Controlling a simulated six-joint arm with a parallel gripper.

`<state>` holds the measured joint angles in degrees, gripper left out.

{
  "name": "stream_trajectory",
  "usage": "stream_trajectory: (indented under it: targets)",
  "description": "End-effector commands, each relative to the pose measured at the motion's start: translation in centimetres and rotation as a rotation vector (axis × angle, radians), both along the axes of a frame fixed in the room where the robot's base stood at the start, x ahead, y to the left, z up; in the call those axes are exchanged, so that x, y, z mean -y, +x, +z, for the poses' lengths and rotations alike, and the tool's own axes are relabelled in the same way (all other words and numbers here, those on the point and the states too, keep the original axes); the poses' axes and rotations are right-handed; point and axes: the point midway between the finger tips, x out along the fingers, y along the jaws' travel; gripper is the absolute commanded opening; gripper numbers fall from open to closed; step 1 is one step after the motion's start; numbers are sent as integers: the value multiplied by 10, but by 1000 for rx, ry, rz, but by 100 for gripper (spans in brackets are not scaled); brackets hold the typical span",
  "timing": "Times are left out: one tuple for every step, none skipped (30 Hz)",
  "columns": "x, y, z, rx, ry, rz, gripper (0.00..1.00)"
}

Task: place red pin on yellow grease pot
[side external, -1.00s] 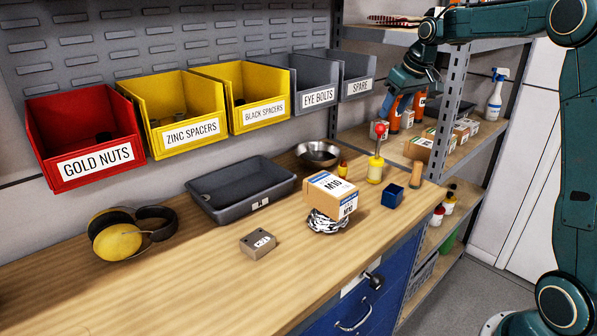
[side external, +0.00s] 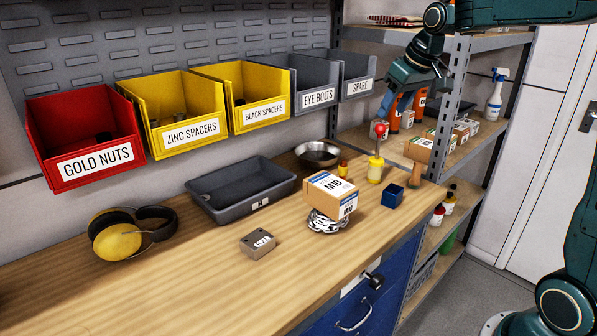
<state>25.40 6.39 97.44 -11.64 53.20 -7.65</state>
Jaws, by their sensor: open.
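The yellow grease pot (side external: 375,173) stands upright on the bench's right part, near its back edge. The red pin (side external: 380,130), a red knob, sits at the top of a pale upright stem directly above the pot. The stem appears to meet the pot's top; whether they are seated together is too small to tell. My gripper (side external: 384,108) points down and to the left, with its blue fingertips just above the red knob in this view. It is open, with nothing seen between its fingers. The depth gap between fingertips and knob cannot be told.
Shelving (side external: 455,150) rises behind at right. The bench's front left is clear.

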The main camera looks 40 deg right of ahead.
Motion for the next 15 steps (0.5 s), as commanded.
stream_trajectory:
  targets:
    - [-16,-11,6,7,-2,10,49]
    - [-24,-18,7,9,-3,14,49]
    - [-34,-27,10,12,-3,19,49]
    - [-41,-33,11,13,-5,22,49]
    - [-49,-40,12,16,-5,25,49]
    - [-58,-49,13,19,-6,31,49]
    - [-65,-57,14,21,-6,35,49]
    - [-71,-64,14,23,-6,38,49]
    - [-79,-74,14,26,-6,41,49]
    - [-85,-81,14,29,-7,46,49]
    - [-91,-88,14,31,-7,49,49]
    - [-99,-98,13,35,-8,55,49]
    - [-104,-106,12,37,-7,58,49]
    - [-109,-114,11,39,-8,62,49]
    - [-115,-124,9,43,-8,67,49]
